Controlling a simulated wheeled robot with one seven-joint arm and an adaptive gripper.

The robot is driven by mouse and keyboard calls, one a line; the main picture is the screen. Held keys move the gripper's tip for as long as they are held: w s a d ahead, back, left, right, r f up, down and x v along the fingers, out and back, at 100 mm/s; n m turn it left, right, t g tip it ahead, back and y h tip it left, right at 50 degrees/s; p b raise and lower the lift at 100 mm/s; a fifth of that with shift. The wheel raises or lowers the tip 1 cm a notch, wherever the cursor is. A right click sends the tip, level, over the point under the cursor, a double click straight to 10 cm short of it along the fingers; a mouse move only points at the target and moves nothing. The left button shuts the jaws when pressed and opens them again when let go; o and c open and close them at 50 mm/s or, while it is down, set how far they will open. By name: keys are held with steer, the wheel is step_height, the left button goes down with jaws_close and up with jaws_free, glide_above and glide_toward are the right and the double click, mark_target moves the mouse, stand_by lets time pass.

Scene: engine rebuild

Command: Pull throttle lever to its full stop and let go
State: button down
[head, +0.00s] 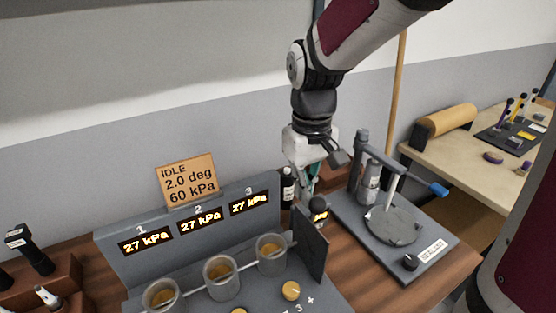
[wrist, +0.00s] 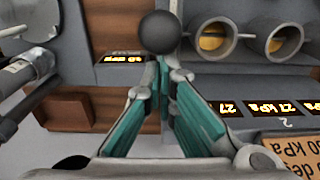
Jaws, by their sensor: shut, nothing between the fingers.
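The throttle lever shows as a dark round knob (wrist: 160,32) in the wrist view, just beyond my fingertips. In the head view the knob (head: 318,204) is at the right end of the grey gauge panel, below my gripper. Its stem is mostly hidden. My gripper (wrist: 163,68) is shut, its teal-padded fingers meeting at the tips with nothing between them. In the head view my gripper (head: 307,194) points down beside the knob. I cannot tell whether the fingertips touch it. A sign (head: 187,180) reads IDLE, 2.0 deg, 60 kPa.
A dark upright plate (head: 311,245) stands near the knob. A grey sealant stand (head: 390,225) is at right, and a black bottle (head: 287,187) stands behind.

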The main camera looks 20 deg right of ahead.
mark_target(318, 200)
steer(key=shift+s+r, duration=0.25)
steer(key=shift+s, duration=0.4)
steer(key=shift+s+p, duration=0.1)
steer(key=shift+p, duration=0.2)
steer(key=shift+s+d+f+p, duration=0.2)
steer(key=shift+s, duration=0.3)
steer(key=shift+s+d+f+p, duration=0.15)
steer(key=shift+s, duration=0.45)
steer(key=shift+s+d+f+p, duration=0.15)
steer(key=shift+s+p, duration=0.05)
steer(key=shift+s, duration=0.35)
steer(key=shift+s+d+f+p, duration=0.1)
steer(key=shift+s+f+p, duration=0.1)
steer(key=shift+s, duration=0.3)
